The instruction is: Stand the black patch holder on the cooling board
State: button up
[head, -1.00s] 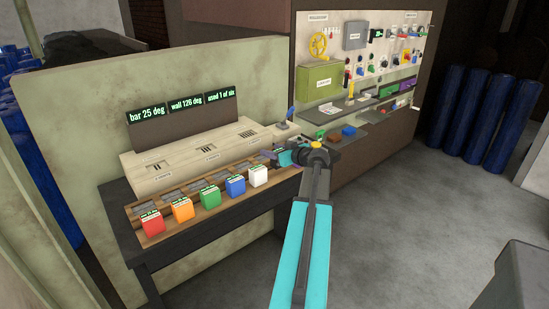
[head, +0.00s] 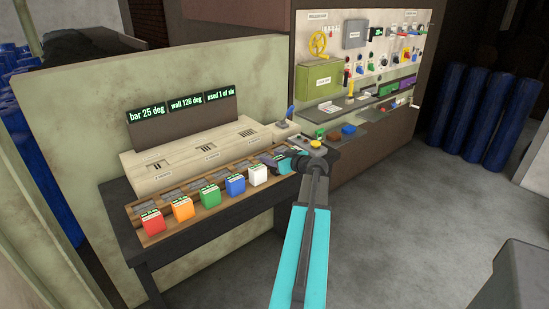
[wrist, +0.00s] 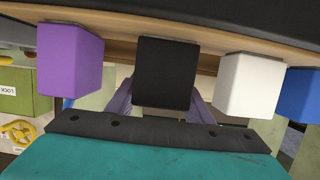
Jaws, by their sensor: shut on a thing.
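The black patch holder (wrist: 165,75) is a dark block in the middle of the wrist view, between a purple holder (wrist: 70,62) and a white holder (wrist: 250,85). My gripper (wrist: 160,103) is shut on it, with one grey-purple finger at each side. In the head view my gripper (head: 270,160) is at the right end of a wooden board (head: 188,222), just right of the white holder (head: 257,175). There the black holder is hidden by my gripper. I cannot tell whether it still touches the board, or which surface is the cooling board.
Red (head: 152,222), orange (head: 182,209), green (head: 210,197) and blue (head: 236,185) holders stand left of the white one. A cream slotted housing (head: 200,150) rises behind. A panel with knobs (head: 375,50) and small shelves is at the right.

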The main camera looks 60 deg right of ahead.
jog(key=o, duration=1.2)
jog(key=shift+r+p, duration=0.2)
jog(key=shift+p, duration=0.15)
jog(key=shift+s+a, duration=0.15)
jog(key=shift+s, duration=0.25)
jog(key=b+v, duration=0.2)
jog(key=v, duration=0.9)
jog(key=shift+s+b, duration=0.1)
jog(key=shift+b, duration=0.2)
